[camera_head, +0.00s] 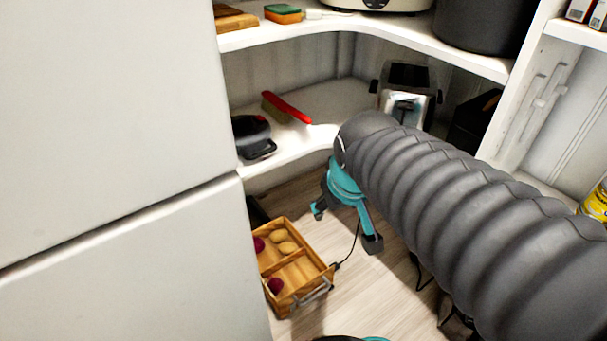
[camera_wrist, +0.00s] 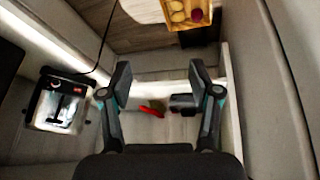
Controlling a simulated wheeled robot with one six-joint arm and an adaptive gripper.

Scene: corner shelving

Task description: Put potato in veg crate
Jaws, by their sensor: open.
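The wooden veg crate (camera_head: 300,273) stands on the floor at lower left in the head view, with compartments. Two potatoes (camera_head: 288,247) lie in its far part, beside a red onion (camera_head: 258,244). Another red onion (camera_head: 275,286) lies in the near part. The crate (camera_wrist: 190,26) also shows at the top of the wrist view, cut by the edge, with potatoes (camera_wrist: 178,12) in it. My gripper (camera_head: 345,226) is open, with nothing seen between its fingers. It is above and right of the crate in the head view. No potato outside the crate is visible.
An upper shelf (camera_head: 345,25) is above. A white cabinet (camera_head: 110,150) fills the left. A cord runs over the floor beside the crate.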

